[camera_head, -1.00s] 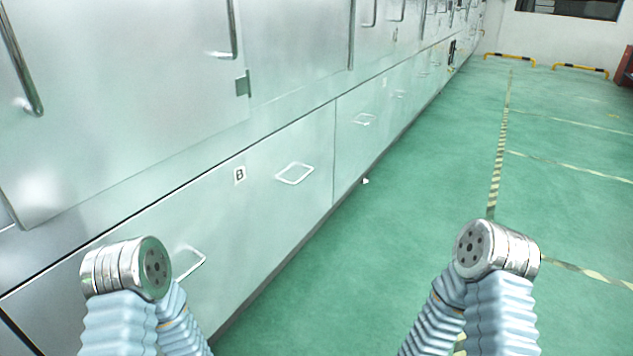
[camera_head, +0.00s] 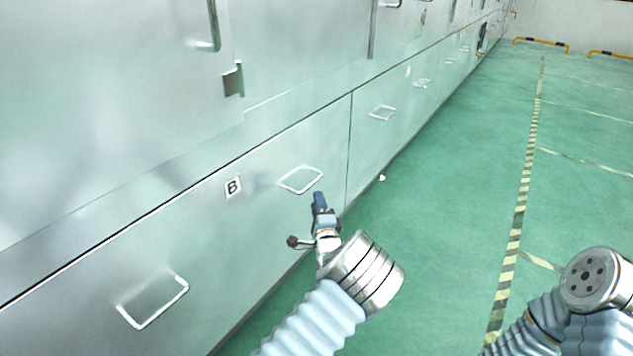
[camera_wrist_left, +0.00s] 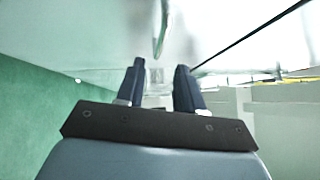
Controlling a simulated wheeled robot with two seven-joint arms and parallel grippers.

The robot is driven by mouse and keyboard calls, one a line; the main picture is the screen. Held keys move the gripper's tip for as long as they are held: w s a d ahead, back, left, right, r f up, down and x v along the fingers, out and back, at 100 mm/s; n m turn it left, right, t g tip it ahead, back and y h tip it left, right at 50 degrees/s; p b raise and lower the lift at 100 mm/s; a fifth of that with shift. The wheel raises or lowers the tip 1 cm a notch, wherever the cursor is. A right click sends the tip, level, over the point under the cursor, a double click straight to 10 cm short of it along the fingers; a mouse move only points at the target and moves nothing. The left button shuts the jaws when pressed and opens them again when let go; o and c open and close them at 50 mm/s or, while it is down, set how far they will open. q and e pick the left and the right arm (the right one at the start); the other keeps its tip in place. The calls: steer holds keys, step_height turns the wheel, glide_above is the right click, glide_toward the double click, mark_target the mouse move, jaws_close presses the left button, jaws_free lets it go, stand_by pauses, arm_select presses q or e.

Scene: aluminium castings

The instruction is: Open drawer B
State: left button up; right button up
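Drawer B (camera_head: 262,215) is a pale metal front low in the cabinet wall, with a "B" label (camera_head: 233,187). It is flush with its neighbour and looks shut. A white loop handle (camera_head: 314,187) sits right of the label, and a second loop handle (camera_head: 158,314) is at the lower left. My left gripper (camera_head: 319,197) is just below and in front of the right loop handle. In the left wrist view its two dark fingers (camera_wrist_left: 160,70) are apart with nothing between them. A handle (camera_wrist_left: 162,28) shows ahead of the fingertips. My right gripper is out of view.
Cabinet doors with vertical bar handles (camera_head: 214,24) are above, with a protruding metal latch (camera_head: 233,79). More drawer fronts with loop handles (camera_head: 382,113) run on to the right. The green floor (camera_head: 450,200) beside the cabinets is clear, with a striped line (camera_head: 521,190).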

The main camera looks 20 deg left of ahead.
mark_target(312, 183)
arm_select(q)
steer(key=x, duration=0.9)
steer(key=shift+w+a, duration=0.15)
jaws_close()
steer(key=shift+f, duration=0.1)
